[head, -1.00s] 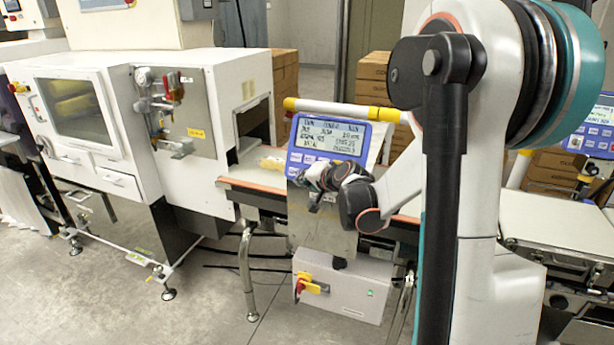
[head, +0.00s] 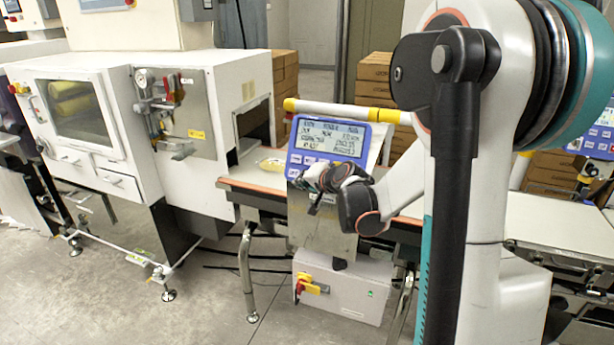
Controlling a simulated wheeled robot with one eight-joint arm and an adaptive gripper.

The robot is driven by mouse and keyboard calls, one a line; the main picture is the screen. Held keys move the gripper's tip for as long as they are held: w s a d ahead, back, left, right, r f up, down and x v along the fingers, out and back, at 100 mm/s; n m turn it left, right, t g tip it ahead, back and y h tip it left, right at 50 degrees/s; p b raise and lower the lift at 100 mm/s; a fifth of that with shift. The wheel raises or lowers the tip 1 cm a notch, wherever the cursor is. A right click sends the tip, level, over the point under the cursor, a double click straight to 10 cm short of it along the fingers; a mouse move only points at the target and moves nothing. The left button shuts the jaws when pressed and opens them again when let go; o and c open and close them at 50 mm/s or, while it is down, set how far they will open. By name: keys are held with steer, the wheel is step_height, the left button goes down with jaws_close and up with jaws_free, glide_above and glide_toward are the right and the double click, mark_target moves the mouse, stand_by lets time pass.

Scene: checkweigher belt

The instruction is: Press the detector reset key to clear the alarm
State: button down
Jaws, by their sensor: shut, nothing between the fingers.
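A blue control panel (head: 305,163) with a lit grey screen (head: 331,136) stands above the conveyor at the picture's centre. A column of pale keys shows at its left edge below the screen. The key labels are too small to read, so I cannot tell which is the detector reset key. My gripper (head: 314,200) is shut and empty, at the lower part of the panel. It hides the lower keys. I cannot tell whether its fingertips touch the panel.
A white cabinet machine (head: 225,90) stands at the left, with a yellowish pack (head: 271,166) on the belt at its outlet. A white box with a red-yellow switch (head: 342,290) sits below the panel. Cartons (head: 376,72) are stacked behind. Floor in front is clear.

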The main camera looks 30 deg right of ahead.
steer(key=shift+s+a+r, duration=0.1)
stand_by(0.3)
steer(key=shift+s+a+r+p, duration=0.35)
steer(key=shift+s+a, duration=0.1)
steer(key=shift+a, duration=0.15)
steer(key=shift+s+a+r+p, duration=0.25)
steer(key=shift+s+a+r, duration=0.15)
steer(key=shift+a, duration=0.15)
steer(key=shift+s+a+r+p, duration=0.35)
steer(key=shift+s+a, duration=0.1)
steer(key=shift+a, duration=0.15)
steer(key=s+a+r, duration=0.1)
steer(key=s+a+p, duration=0.1)
steer(key=s+a+r+p, duration=0.1)
steer(key=a, duration=0.1)
steer(key=shift+s+a+r, duration=0.1)
steer(key=shift+s+r, duration=0.05)
steer(key=shift+r, duration=0.2)
